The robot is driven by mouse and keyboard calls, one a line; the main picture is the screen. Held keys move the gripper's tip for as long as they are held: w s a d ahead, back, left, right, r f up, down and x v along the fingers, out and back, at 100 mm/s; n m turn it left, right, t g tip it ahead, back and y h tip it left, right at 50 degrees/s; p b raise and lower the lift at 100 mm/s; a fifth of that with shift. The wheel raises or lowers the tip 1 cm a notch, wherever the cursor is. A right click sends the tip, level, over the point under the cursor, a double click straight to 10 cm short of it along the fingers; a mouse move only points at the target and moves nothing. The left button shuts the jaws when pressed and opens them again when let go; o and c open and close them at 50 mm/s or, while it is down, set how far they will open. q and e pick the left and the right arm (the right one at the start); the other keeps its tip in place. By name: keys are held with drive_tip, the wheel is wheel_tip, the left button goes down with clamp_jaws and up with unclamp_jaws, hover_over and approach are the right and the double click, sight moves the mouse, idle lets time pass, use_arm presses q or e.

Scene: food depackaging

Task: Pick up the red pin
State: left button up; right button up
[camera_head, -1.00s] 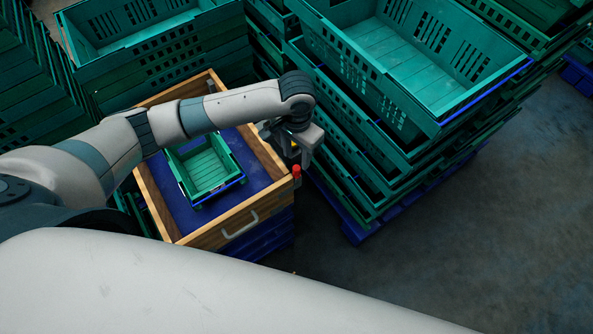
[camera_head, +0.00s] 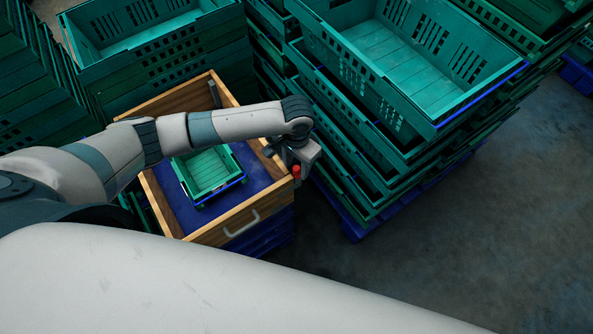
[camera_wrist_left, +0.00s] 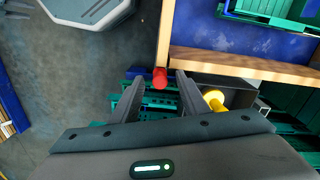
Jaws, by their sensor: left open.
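The red pin (camera_head: 296,170) is a small red cylinder at the front right corner of the wooden box (camera_head: 232,219). In the left wrist view the red pin (camera_wrist_left: 160,78) lies between the two open fingers of my left gripper (camera_wrist_left: 159,80), near their tips, with gaps on both sides. My left gripper (camera_head: 299,168) is at that corner in the head view, its fingers partly hidden by the wrist. My right gripper is in neither view.
A small green crate (camera_head: 211,171) sits on the blue surface (camera_head: 186,212) inside the box. A yellow knob (camera_wrist_left: 215,101) is right of the gripper in the wrist view. Tall green crate stacks (camera_head: 385,150) stand close on the right. Grey floor (camera_head: 440,240) is clear in front.

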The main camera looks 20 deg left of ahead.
use_arm(q)
drive_tip(key=shift+f, duration=0.2)
idle(0.3)
clamp_jaws()
drive_tip(key=shift+r, duration=0.15)
wheel_tip(320, 180, up, 18)
drive_tip(key=b, duration=0.3)
idle(0.6)
